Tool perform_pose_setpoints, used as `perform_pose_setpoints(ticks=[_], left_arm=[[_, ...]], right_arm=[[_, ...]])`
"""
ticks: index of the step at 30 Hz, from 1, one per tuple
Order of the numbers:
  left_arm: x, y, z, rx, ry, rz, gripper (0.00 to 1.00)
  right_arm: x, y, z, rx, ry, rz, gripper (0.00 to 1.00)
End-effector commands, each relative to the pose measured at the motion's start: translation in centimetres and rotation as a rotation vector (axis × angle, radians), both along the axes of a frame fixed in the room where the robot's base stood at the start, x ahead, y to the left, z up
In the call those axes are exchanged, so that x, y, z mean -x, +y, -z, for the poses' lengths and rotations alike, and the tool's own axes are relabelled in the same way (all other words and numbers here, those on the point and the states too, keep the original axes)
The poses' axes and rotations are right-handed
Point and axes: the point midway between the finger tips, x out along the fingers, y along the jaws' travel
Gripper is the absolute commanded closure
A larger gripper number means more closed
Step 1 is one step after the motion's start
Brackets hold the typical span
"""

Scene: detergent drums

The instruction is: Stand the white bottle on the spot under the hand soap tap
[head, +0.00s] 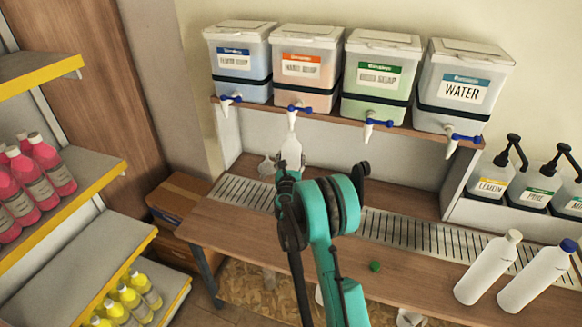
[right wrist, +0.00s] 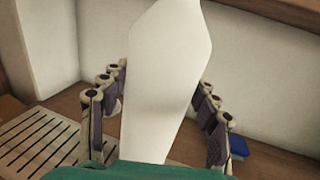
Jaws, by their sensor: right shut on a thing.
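The white bottle (head: 291,152) stands roughly upright in my right gripper (head: 287,178), its top close beneath the hand soap tap (head: 293,112). The tap belongs to the orange-labelled drum (head: 305,68). In the right wrist view, the white bottle (right wrist: 165,85) fills the middle, between the fingers of my right gripper (right wrist: 162,108). The bottle's base and the spot under it are hidden by my arm in the head view. My left gripper is not in view.
A slotted metal strip (head: 408,230) runs along the wooden counter (head: 330,262). Two white bottles (head: 487,268) (head: 537,277) stand at right, near pump bottles (head: 492,180).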

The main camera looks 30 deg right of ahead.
Motion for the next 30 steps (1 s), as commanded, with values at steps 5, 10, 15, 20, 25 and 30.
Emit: perform_pose_setpoints(ticks=[5, 10, 15, 20, 25, 30], left_arm=[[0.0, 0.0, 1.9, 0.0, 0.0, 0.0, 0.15], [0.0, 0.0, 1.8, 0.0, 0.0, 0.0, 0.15], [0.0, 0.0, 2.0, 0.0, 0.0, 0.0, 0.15], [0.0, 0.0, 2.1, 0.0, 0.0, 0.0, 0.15], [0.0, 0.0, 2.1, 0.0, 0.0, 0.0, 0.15], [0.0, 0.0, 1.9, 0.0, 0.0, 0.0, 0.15]], right_arm=[[0.1, 0.1, 3.4, 0.001, -0.001, -0.001, 0.72], [0.2, 0.1, 3.4, 0.0, -0.001, -0.001, 0.72], [0.2, 0.1, 3.6, 0.0, -0.001, 0.0, 0.72], [0.2, 0.1, 3.7, 0.0, -0.001, 0.0, 0.18], [0.2, 0.1, 3.7, 0.0, -0.001, 0.0, 0.18], [0.2, 0.1, 3.5, 0.0, -0.001, 0.0, 0.18]])
